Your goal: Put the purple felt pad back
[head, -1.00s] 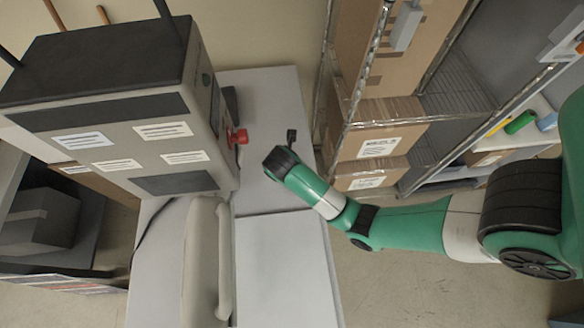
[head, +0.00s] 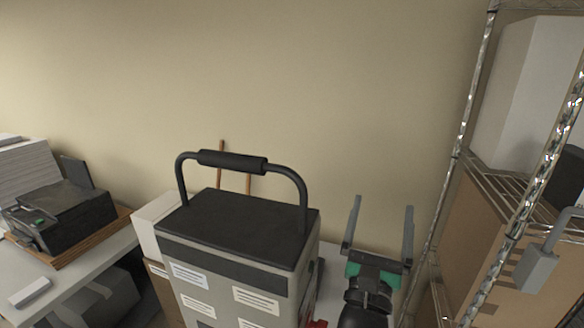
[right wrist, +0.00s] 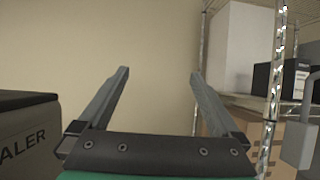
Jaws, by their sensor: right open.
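I see no purple felt pad in either current view. My left gripper is not in view.
A wire shelf rack (head: 470,130) with boxes (head: 480,235) and a hanging padlock (head: 537,268) stands close on the right. A black printer (head: 62,215) sits on a table at the left. The beige wall (head: 300,80) is bare above the machine.

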